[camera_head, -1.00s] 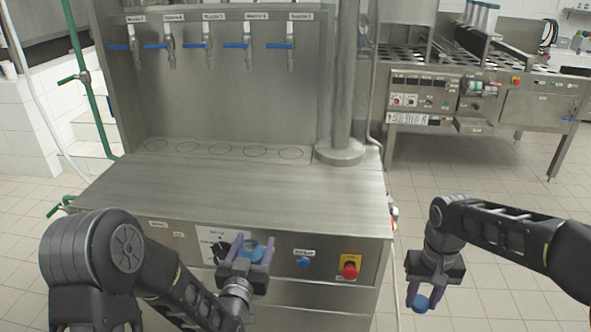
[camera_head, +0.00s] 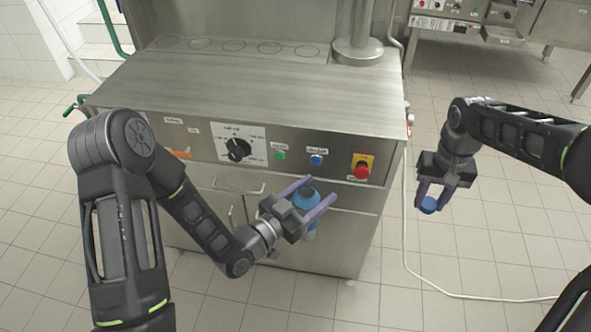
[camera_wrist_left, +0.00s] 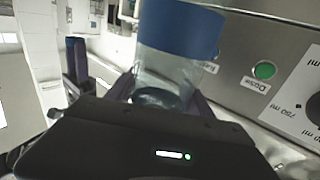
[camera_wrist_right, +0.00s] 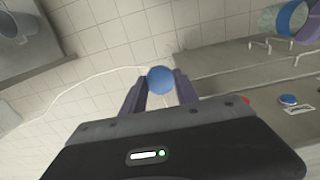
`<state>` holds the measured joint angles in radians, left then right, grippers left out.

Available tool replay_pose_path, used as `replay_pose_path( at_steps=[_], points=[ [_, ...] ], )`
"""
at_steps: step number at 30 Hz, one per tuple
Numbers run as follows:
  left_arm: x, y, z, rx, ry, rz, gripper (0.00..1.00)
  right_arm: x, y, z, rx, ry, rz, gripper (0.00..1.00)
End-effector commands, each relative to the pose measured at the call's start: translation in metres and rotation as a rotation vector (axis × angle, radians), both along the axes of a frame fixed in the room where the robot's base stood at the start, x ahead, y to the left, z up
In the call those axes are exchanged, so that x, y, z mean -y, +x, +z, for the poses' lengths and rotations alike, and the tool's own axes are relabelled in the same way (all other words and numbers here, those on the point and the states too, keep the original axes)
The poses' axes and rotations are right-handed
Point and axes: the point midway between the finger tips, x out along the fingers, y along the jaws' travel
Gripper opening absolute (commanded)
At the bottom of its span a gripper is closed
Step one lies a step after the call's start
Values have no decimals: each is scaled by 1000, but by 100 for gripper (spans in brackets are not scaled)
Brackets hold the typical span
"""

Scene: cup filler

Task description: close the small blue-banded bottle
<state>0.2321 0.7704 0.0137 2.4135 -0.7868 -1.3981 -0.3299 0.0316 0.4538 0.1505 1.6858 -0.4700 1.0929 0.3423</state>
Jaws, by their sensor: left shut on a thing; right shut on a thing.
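The small bottle (camera_wrist_left: 170,62) is clear with a wide blue band around one end. My left gripper (camera_head: 313,192) is shut on it and holds it in the air in front of the machine's front panel. In the head view the bottle's blue part (camera_head: 305,198) shows between the fingers, and its clear body shows below them. My right gripper (camera_head: 432,202) points down and is shut on a small round blue cap (camera_head: 429,205). The cap shows between the fingertips in the right wrist view (camera_wrist_right: 160,80). Cap and bottle are well apart, with the cap to the right.
The steel filling machine (camera_head: 250,90) has a bare worktop with ring marks at the back. Its panel carries a black dial (camera_head: 238,149), green and blue buttons, and a red stop button (camera_head: 361,170). A white cable (camera_head: 470,297) lies on the tiled floor at right.

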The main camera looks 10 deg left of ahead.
Motion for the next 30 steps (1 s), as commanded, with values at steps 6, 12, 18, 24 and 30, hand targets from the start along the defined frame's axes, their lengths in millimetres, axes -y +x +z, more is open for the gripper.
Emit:
replay_pose_path(
  at_steps=[6, 12, 18, 24, 30],
  points=[
    [20, -13, -7, 5, -1, -89, 0, 0, 0, 0, 0, 0, 0, 0],
    [23, -15, -8, 5, -1, -102, 0, 0, 0, 0, 0, 0, 0, 0],
    [22, -15, -9, 1, 0, -101, 0, 0, 0, 0, 0, 0, 1, 0],
    [22, -14, -9, 3, -1, -100, 0, -14, 1, 4, 1, 1, 30, 0],
    [22, -14, -8, 3, -1, -100, 0, -61, 3, 12, 2, 2, 124, 0]
  ],
)
